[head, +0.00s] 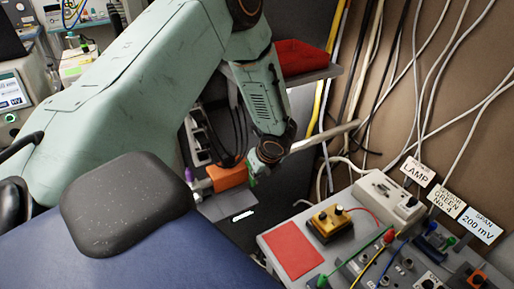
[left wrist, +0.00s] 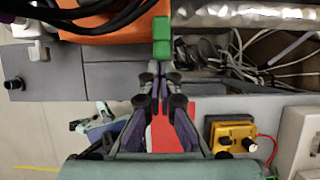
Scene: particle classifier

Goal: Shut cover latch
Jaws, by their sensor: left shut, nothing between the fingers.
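An orange block (head: 228,175) sits at the end of a metal tube. It shows at the top of the left wrist view (left wrist: 105,25). A small green piece (left wrist: 161,38), which may be the cover latch, stands at the block's right end, just beyond my fingertips. My left gripper (left wrist: 160,72) is shut with nothing between its fingers, pointing at the green piece; I cannot tell whether they touch. In the head view, my left gripper (head: 259,163) is small, dark and partly hidden by my wrist, beside the block's right end. My right gripper is not in view.
A bright metal pipe (head: 322,138) runs right from the block. A grey panel (head: 270,238) with a red mat (head: 292,249), a yellow box (head: 331,223) and wired knobs stands at lower right. Cables hang along the wall. A red tray (head: 300,57) sits behind my arm.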

